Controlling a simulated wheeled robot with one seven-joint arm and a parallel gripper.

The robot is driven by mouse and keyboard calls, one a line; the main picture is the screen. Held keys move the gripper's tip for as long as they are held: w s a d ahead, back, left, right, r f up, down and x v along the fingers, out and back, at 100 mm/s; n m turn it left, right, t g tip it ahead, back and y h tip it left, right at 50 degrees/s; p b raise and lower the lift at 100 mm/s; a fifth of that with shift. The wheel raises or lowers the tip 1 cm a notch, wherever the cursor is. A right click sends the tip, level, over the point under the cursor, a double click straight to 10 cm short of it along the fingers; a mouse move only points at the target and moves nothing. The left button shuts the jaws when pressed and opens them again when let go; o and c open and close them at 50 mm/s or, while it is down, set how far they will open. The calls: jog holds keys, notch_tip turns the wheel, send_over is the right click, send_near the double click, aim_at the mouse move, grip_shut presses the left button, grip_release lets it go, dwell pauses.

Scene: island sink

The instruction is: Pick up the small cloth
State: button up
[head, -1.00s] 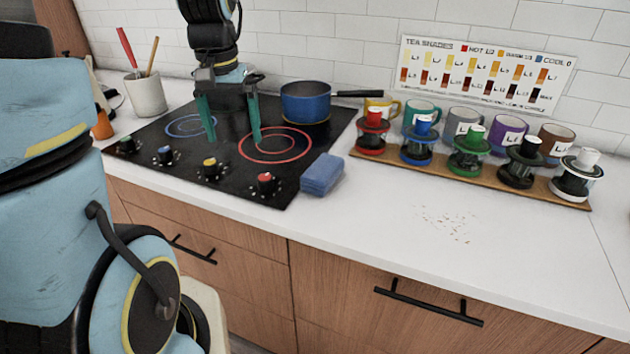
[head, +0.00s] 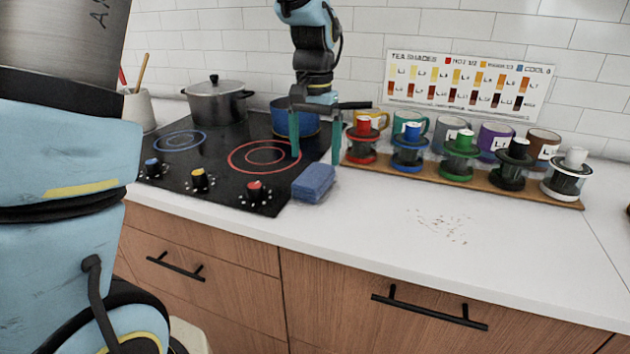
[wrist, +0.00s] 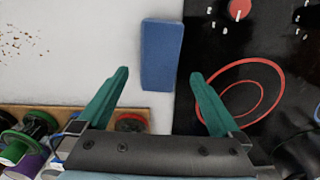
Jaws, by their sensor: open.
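The small cloth (head: 314,182) is a folded blue block on the white counter, against the right front edge of the black cooktop. It also shows in the wrist view (wrist: 162,55), top centre, beyond the fingertips and roughly between their lines. My gripper (head: 315,155) has green fingers spread apart, with nothing between them. In the head view it hangs above and behind the cloth, near the blue pot. In the wrist view my gripper (wrist: 158,75) points down at the counter, and the cloth is apart from both fingers.
A blue pot (head: 295,122) stands on the cooktop (head: 215,150) behind my gripper. A wooden tray (head: 440,178) of several tea infusers and mugs is close on the right. Crumbs (head: 440,226) lie on the otherwise clear counter at front right.

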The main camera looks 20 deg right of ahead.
aim_at(315, 174)
jog(key=f, duration=0.2)
jog(key=f+p, duration=0.1)
jog(key=f, duration=0.1)
jog(key=shift+s+a+f, duration=0.1)
jog(key=shift+s+f, duration=0.1)
jog(key=shift+f, duration=0.2)
jog(key=c, duration=1.3)
jog(key=shift+r, duration=0.15)
notch_tip(315, 174, up, 10)
jog(key=b, duration=0.1)
jog(key=shift+b, duration=0.3)
jog(key=o, duration=0.8)
jog(key=c, duration=0.6)
jog(key=shift+c, duration=0.2)
